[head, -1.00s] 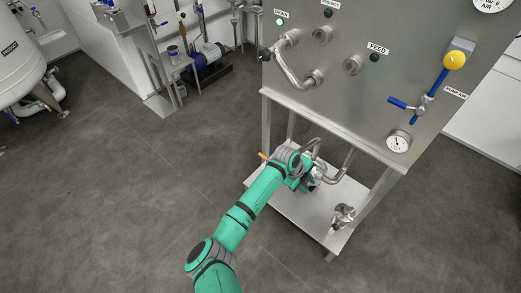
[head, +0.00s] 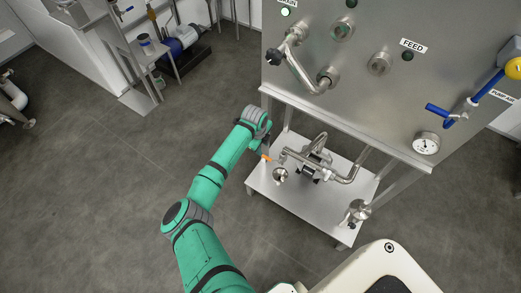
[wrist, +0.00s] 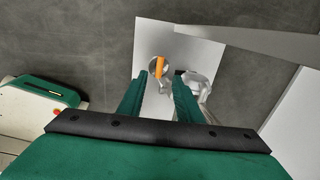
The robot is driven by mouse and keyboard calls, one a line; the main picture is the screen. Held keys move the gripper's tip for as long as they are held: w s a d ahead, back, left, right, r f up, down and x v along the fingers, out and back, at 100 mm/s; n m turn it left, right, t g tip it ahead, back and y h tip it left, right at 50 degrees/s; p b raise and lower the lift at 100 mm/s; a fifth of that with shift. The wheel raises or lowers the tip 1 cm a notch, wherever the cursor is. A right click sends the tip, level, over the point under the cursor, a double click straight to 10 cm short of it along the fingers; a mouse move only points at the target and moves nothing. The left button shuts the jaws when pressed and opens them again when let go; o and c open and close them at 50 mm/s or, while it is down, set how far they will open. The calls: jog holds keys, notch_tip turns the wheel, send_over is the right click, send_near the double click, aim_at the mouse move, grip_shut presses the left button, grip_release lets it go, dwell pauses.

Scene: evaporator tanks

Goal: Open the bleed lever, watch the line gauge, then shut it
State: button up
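A small lever with an orange handle (head: 266,157) sits on the pipework above the low steel shelf. It also shows in the wrist view (wrist: 159,67), beyond my fingertips and in line with the gap between them. My gripper (wrist: 160,88) is open and empty there, its two green fingers apart. In the head view my gripper (head: 264,147) is close beside the orange lever, partly hidden by my wrist; contact cannot be told. A round white dial gauge (head: 426,143) is on the steel panel at right. Its needle is too small to read.
A steel pump with bent pipes (head: 315,160) stands on the shelf (head: 290,205) right of the lever. A blue lever (head: 438,111) and a yellow knob (head: 514,68) are on the panel.

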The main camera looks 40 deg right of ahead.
aim_at(266, 157)
jog(key=f, duration=0.3)
jog(key=d+f, duration=0.1)
jog(key=f, duration=0.2)
jog(key=d+f, duration=0.1)
jog(key=f, duration=0.2)
jog(key=shift+d+f, duration=0.1)
jog(key=shift+f, duration=0.45)
jog(key=shift+w, duration=0.1)
grip_shut()
